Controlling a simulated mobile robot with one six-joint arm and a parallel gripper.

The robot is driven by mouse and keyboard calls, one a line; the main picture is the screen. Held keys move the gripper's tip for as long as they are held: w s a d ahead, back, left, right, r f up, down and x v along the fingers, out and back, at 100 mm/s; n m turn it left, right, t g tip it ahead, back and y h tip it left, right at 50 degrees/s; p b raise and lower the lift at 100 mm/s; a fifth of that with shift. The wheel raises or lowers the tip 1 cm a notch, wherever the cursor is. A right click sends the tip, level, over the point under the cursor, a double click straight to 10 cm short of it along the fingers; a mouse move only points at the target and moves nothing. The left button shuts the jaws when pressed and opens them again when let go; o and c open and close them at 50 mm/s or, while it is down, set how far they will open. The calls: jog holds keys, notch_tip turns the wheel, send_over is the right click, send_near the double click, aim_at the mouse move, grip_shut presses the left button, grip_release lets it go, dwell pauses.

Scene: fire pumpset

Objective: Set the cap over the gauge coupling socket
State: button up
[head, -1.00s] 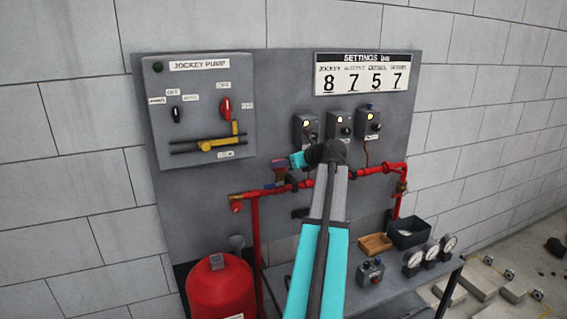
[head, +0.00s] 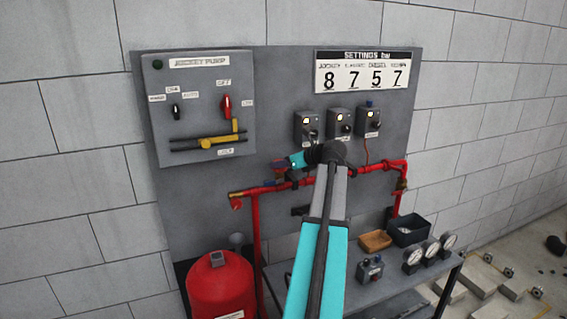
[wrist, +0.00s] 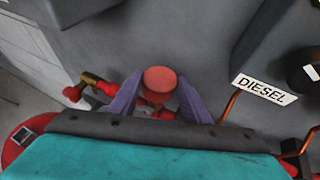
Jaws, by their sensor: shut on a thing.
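My gripper (wrist: 159,88) is shut on a red round cap (wrist: 160,78), which sits between its two purple fingers in the wrist view. In the head view my gripper (head: 281,168) is in front of the grey panel, close to the red pipe (head: 262,189). The cap is too small to make out clearly there. The gauge coupling socket cannot be picked out for certain; parts of the pipework are hidden behind my gripper and arm. I cannot tell whether the cap touches the pipework.
The jockey pump box (head: 199,105) is left of my gripper, and three small switch boxes (head: 339,124) are above right. Below stands a bench with a black bin (head: 408,233), a wooden tray (head: 375,240) and three gauges (head: 431,249). A red tank (head: 219,288) stands lower left.

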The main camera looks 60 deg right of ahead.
jog(key=shift+f, duration=0.1)
dwell(0.3)
jog(key=o, duration=1.2)
jog(key=shift+s, duration=0.15)
jog(key=b+v, duration=0.3)
jog(key=v, duration=1)
jog(key=shift+s, duration=0.3)
jog(key=shift+r, duration=0.25)
